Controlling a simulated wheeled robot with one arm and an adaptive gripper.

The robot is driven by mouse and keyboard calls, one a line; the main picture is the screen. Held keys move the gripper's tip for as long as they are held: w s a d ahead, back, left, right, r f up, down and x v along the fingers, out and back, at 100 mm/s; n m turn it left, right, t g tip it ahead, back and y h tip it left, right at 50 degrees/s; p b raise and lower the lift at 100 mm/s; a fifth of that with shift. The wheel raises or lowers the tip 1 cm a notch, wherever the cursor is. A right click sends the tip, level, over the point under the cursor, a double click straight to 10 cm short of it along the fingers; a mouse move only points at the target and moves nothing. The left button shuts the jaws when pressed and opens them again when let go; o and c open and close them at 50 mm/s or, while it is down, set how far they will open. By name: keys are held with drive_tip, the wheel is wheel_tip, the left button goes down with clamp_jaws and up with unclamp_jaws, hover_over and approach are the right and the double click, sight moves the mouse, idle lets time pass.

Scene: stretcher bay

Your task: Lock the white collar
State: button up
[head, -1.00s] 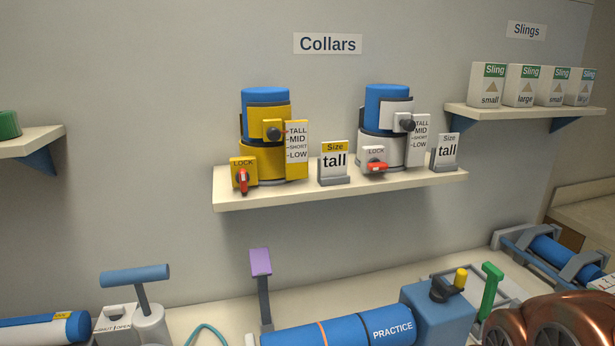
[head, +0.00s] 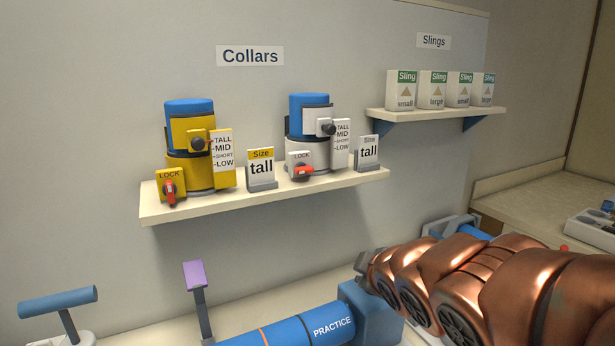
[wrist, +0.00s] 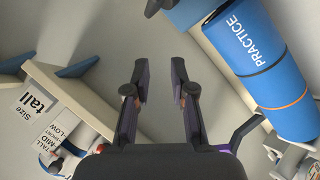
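The white collar (head: 294,153) stands on the shelf at the middle of the head view, with a blue inner part on top. Its red lock handle (head: 303,171) lies roughly sideways below the LOCK label. Its dark knob (head: 328,129) sits beside the TALL-MID-SHORT-LOW scale, near the upper marks. In the wrist view the white collar (wrist: 66,150) is partly cut off at the lower left. My gripper (wrist: 160,82) is open and empty in the wrist view, apart from the collar. In the head view my copper arm reaches in from the right, and the fingers are not clear there.
A yellow collar (head: 190,175) with a red handle pointing down stands left on the same shelf (head: 265,202). Size cards (head: 368,152) stand beside the collars. Below are a blue PRACTICE cylinder (head: 290,329) and a purple-topped lever (head: 195,276). A sling shelf (head: 440,118) is at right.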

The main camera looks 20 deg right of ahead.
drive_tip(key=w+a+r+n+t+y, duration=0.2)
drive_tip(key=w+r+n+t, duration=0.3)
drive_tip(key=r, duration=0.4)
drive_tip(key=n+t+y, duration=0.2)
drive_tip(key=n+y, duration=0.1)
drive_tip(key=n, duration=0.2)
approach(306, 172)
drive_tip(key=w, duration=0.1)
drive_tip(key=shift+w+a+p, duration=0.15)
drive_tip(key=shift+w+a, duration=0.1)
drive_tip(key=shift+w, duration=1.05)
drive_tip(key=shift+w+a+p, duration=0.1)
drive_tip(key=shift+w+a, duration=0.15)
drive_tip(key=shift+w, duration=1.05)
drive_tip(key=shift+w+a+p, duration=0.15)
drive_tip(key=shift+w+a, duration=0.1)
drive_tip(key=shift+w, duration=1)
drive_tip(key=shift+c, duration=0.2)
clamp_jaws()
